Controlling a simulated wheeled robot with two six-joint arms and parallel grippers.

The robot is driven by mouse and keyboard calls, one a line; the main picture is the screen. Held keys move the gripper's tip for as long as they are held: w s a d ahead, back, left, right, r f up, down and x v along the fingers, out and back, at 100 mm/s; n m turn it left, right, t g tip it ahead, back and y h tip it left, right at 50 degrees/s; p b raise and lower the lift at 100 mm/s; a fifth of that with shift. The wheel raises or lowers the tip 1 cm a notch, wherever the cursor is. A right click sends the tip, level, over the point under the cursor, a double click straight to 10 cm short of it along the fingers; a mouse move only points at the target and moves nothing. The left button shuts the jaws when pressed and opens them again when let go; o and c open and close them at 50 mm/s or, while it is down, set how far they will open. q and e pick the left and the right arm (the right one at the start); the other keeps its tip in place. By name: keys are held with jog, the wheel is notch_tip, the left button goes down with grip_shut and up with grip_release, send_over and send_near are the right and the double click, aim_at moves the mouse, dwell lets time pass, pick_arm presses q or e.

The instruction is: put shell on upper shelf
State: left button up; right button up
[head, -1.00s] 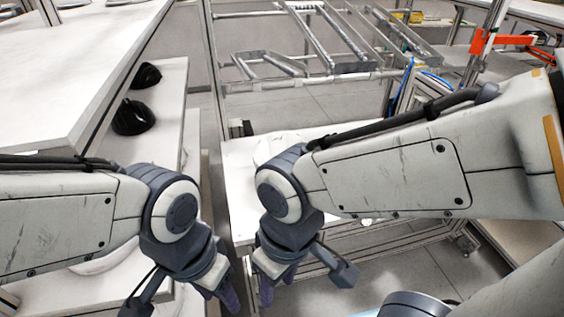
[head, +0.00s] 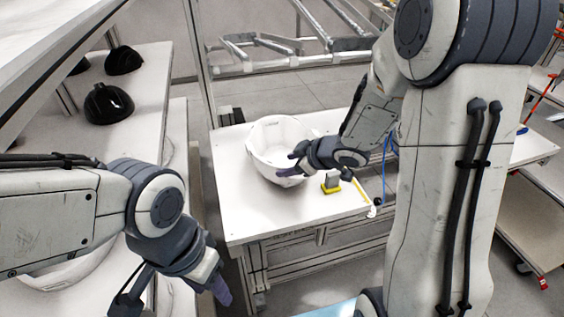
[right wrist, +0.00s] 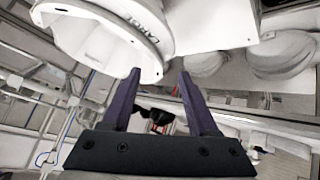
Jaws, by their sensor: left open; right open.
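A white helmet shell (head: 268,138) rests on the white table (head: 235,205). It also shows large at the upper left of the right wrist view (right wrist: 105,40), with dark lettering on it. My right gripper (head: 294,163) is open at the shell's near right side. In the right wrist view its two purple fingers (right wrist: 160,100) are apart, with nothing clearly held; whether they touch the shell I cannot tell. My left gripper (head: 214,286) hangs at the lower left, away from the shell, its fingers pointing down. The rack's upper shelf (head: 40,40) is at the upper left.
Black shells (head: 108,103) sit on a rack board below the upper shelf. White shells also show in the right wrist view (right wrist: 284,54). A small yellow and grey object (head: 331,183) stands on the table near my right gripper. A metal roller rack (head: 290,45) stands behind.

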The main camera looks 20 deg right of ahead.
aim_at(277, 168)
jog(key=b+x, duration=0.1)
jog(key=x, duration=0.3)
jog(key=shift+w+a+f, duration=0.15)
jog(key=shift+a+f, duration=0.05)
jog(key=shift+f, duration=0.1)
jog(key=x, duration=0.5)
jog(key=shift+w+a+f+b, duration=0.1)
jog(key=shift+w+f+b, duration=0.15)
jog(key=shift+b, duration=0.1)
jog(key=shift+s, duration=0.1)
grip_shut()
jog(key=shift+r, duration=0.15)
dwell(0.5)
